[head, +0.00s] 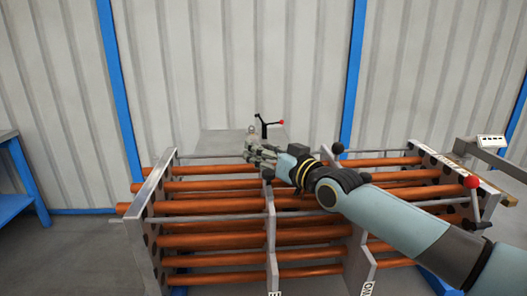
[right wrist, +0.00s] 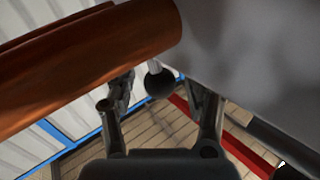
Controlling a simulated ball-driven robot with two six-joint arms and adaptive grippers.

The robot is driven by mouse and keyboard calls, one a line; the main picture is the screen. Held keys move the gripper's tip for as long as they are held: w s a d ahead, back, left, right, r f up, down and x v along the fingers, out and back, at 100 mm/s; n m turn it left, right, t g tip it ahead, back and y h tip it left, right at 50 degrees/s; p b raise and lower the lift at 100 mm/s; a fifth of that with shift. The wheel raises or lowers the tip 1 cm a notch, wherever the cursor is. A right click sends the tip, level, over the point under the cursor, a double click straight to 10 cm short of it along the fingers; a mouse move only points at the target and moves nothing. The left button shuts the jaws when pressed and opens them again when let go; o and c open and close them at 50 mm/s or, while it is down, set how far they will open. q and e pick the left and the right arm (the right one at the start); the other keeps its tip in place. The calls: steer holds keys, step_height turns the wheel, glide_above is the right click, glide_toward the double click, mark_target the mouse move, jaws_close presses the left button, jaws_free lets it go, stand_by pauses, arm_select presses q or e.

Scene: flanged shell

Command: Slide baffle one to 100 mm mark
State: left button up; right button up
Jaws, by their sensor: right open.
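Two grey baffle plates stand across the copper tubes: a left one (head: 271,240) and a right one (head: 358,255). Labels at their bottoms are cut off, so I cannot read for certain which is baffle one. My right gripper (head: 256,146) is open above the left plate's top. In the right wrist view, a black ball knob (right wrist: 158,83) lies between the spread fingers (right wrist: 160,95), below a grey plate (right wrist: 245,55); contact is not clear. The 100 mm mark cannot be made out. My left gripper is not in view.
Copper tubes (head: 215,240) run between the left end plate (head: 150,215) and right end plate (head: 445,165). A black knob (head: 337,148) sits at the right baffle. A blue bench (head: 15,205) is at left.

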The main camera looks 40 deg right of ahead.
step_height(320, 180, up, 10)
stand_by(0.6)
steer(key=shift+f, duration=0.1)
stand_by(0.3)
